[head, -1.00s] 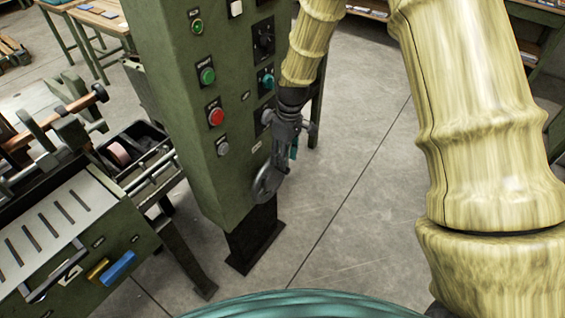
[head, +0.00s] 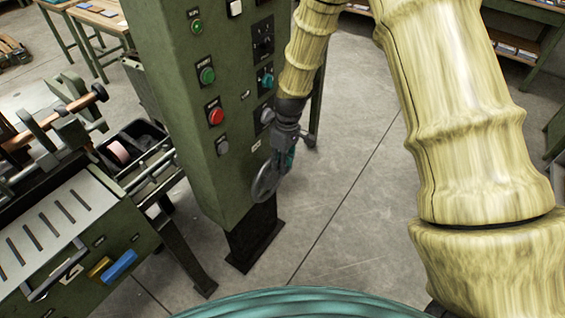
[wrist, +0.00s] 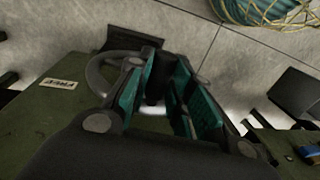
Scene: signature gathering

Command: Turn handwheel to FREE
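The handwheel (head: 264,181) is a grey ring low on the side of the green machine column. In the wrist view its rim (wrist: 95,72) shows left of and partly behind my fingers. My gripper (head: 287,160) points down beside the wheel's right edge in the head view. In the wrist view my gripper (wrist: 165,82) has its teal finger pads apart, with a gap between them. A pale bit shows in the gap; I cannot tell if it is part of the wheel. A small white label (wrist: 60,84) is on the green panel beside the wheel, its text too small to read surely.
The green column (head: 225,185) carries buttons and knobs, including a red button (head: 215,116). A slotted machine bed (head: 60,225) with levers stands at the left. The concrete floor (head: 345,190) right of the column is clear.

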